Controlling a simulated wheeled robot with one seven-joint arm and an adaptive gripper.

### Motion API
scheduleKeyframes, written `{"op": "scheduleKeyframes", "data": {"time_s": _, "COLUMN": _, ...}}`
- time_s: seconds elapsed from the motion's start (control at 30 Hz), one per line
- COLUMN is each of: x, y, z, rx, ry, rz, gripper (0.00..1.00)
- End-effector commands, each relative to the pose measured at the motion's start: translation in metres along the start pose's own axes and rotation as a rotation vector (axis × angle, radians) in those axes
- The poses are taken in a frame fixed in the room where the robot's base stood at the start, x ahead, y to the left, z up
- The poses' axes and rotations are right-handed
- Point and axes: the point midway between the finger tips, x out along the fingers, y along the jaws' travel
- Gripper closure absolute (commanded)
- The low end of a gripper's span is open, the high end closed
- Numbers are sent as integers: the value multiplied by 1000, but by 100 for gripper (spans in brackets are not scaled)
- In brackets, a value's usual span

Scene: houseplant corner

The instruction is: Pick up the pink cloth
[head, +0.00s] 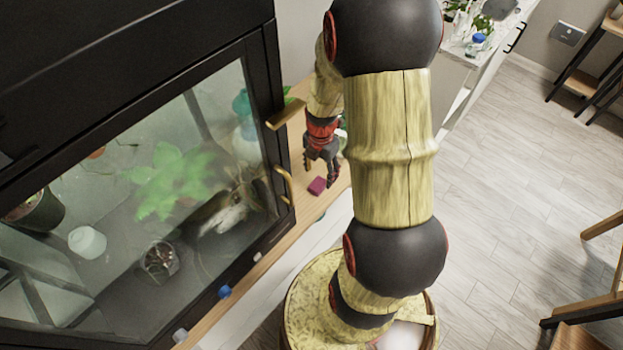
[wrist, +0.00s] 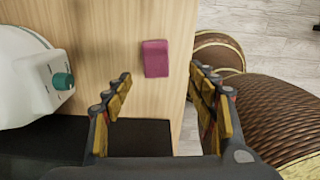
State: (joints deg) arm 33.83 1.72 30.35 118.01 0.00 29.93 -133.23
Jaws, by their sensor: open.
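The pink cloth (head: 317,186) lies on a narrow strip of wooden surface (head: 330,192) beside a black glass-fronted cabinet. In the wrist view the cloth (wrist: 155,58) is a small folded magenta rectangle, flat on the wood close to its right edge. My gripper (head: 322,172) is just above and behind the cloth in the head view. In the wrist view my gripper (wrist: 160,85) is open and empty, its fingers wide apart. The cloth shows beyond the gap between the fingertips, nearer the right one, and looks untouched.
The black cabinet (head: 262,90) with its glass door and brass handle (head: 284,185) stands close on the left. In the wrist view a white object with a teal knob (wrist: 62,81) is at left.

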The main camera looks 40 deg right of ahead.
Motion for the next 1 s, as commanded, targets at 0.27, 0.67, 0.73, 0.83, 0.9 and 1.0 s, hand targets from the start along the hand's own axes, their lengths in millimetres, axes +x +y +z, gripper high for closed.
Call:
{"op": "scheduleKeyframes", "data": {"time_s": 0.27, "x": 28, "y": 1, "z": 1, "rx": -15, "ry": 1, "rz": -1, "gripper": 42}}
{"op": "scheduleKeyframes", "data": {"time_s": 0.67, "x": 74, "y": 6, "z": 4, "rx": -14, "ry": 2, "rz": -2, "gripper": 42}}
{"op": "scheduleKeyframes", "data": {"time_s": 0.73, "x": 78, "y": 6, "z": 4, "rx": -14, "ry": 1, "rz": -1, "gripper": 42}}
{"op": "scheduleKeyframes", "data": {"time_s": 0.83, "x": 78, "y": 7, "z": 5, "rx": -14, "ry": 0, "rz": 0, "gripper": 42}}
{"op": "scheduleKeyframes", "data": {"time_s": 0.9, "x": 77, "y": 7, "z": 5, "rx": -14, "ry": 0, "rz": 0, "gripper": 42}}
{"op": "scheduleKeyframes", "data": {"time_s": 1.0, "x": 77, "y": 7, "z": 5, "rx": -13, "ry": 0, "rz": 0, "gripper": 46}}
